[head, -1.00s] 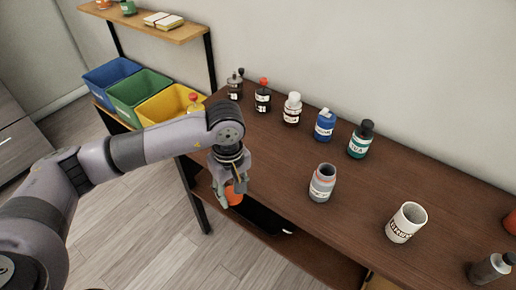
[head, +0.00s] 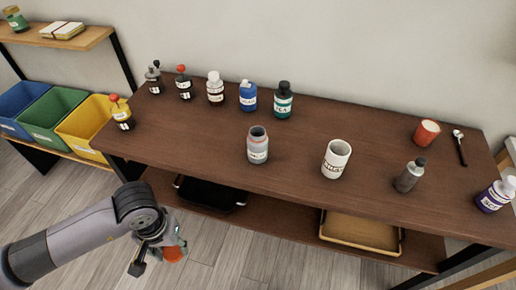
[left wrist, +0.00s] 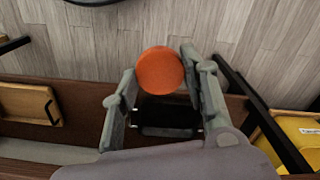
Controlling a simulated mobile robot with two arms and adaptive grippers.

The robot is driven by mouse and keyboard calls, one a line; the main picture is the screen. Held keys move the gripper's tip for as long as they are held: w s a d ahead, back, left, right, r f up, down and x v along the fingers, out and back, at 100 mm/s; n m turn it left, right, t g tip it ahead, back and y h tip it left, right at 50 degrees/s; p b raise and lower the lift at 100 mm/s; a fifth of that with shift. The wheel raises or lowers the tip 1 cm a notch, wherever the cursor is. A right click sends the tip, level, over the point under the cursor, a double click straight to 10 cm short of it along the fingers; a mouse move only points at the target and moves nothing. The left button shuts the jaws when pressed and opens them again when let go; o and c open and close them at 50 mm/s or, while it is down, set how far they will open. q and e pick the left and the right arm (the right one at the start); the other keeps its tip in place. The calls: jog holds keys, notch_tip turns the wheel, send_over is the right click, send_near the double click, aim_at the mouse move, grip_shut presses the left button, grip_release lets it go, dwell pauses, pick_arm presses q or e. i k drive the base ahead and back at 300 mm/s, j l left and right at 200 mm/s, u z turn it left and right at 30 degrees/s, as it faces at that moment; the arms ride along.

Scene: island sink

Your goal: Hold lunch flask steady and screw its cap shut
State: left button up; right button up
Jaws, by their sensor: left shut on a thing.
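My left gripper (head: 160,256) is shut on a round orange cap (head: 173,254), in front of the table's left part and below its top. In the left wrist view the orange cap (left wrist: 160,70) sits between the two fingers. The lunch flask (head: 336,160), a white open-topped cylinder with dark lettering, stands upright near the table's front edge, well to the right of the gripper. Its mouth is uncovered. A grey open-mouthed jar (head: 258,146) stands to its left. My right gripper is not in view.
Several bottles (head: 247,96) line the back left of the brown table (head: 330,115). A grey bottle (head: 410,176), an orange-red cup (head: 427,132) and a purple-labelled bottle (head: 495,196) stand to the right. A black tray (head: 212,193) lies on the lower shelf. The table's back middle is clear.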

aim_at(257, 140)
jog(key=j+z, duration=0.1)
jog(key=z, duration=0.75)
jog(key=j+z, duration=0.15)
jog(key=z, duration=0.25)
jog(key=k+j+z, duration=0.25)
jog(key=j+z, duration=0.15)
jog(key=j, duration=0.25)
jog(key=k+j+z, duration=0.4)
jog(key=j, duration=0.2)
jog(key=k+j+z, duration=0.4)
jog(key=k+j, duration=0.75)
